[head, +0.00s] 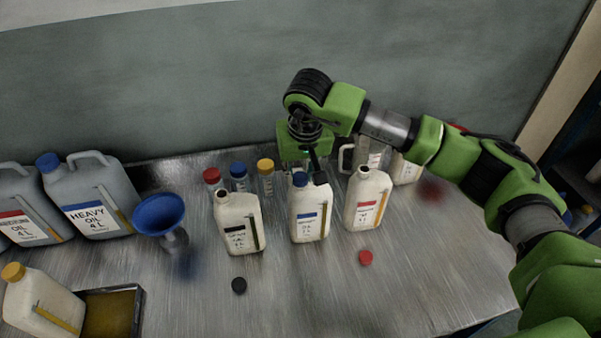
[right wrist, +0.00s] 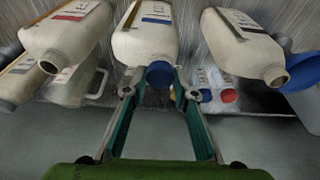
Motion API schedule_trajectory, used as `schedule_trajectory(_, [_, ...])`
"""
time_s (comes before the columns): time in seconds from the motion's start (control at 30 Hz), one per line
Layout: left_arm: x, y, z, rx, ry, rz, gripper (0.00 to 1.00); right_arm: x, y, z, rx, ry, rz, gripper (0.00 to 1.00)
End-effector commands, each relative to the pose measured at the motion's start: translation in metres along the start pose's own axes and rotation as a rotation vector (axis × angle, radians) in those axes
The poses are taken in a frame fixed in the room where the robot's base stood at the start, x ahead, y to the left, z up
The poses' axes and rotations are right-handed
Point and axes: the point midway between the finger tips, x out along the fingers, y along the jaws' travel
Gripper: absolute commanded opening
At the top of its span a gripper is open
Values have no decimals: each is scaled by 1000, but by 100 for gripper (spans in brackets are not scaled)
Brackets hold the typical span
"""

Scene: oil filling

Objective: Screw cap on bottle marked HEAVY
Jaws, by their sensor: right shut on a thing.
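The middle white bottle (head: 309,224) stands upright on the metal bench and has a blue-striped label, too small to read. It also shows in the right wrist view (right wrist: 146,45). A blue cap (head: 300,180) is at its mouth; the cap also shows in the right wrist view (right wrist: 160,75). I cannot tell how far it is threaded. My right gripper (head: 308,175) reaches in from behind the bottle, its fingers shut on the cap at either side; they also show in the right wrist view (right wrist: 160,88). My left gripper is not in view.
Open white bottles stand left (head: 238,225) and right (head: 366,200). A black cap (head: 239,285) and red cap (head: 365,257) lie in front. Vials (head: 239,178) stand behind. A blue funnel (head: 158,213) and grey HEAVY OIL canister (head: 88,200) are left. The front right bench is clear.

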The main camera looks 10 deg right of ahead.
Motion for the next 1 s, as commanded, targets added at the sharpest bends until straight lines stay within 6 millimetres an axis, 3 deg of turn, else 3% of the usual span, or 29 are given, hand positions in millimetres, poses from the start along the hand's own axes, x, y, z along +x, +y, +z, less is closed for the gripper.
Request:
schedule_trajectory(0.67, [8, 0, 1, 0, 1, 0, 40, 5, 0, 1, 0, 0, 0, 20])
schedule_trajectory(0.7, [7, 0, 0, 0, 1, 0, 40, 4, 0, 1, 0, 0, 0, 34])
schedule_trajectory(0.77, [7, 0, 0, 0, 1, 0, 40, 4, 0, 1, 0, 0, 0, 45])
schedule_trajectory(1.0, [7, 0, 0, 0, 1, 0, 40, 4, 0, 1, 0, 0, 0, 45])
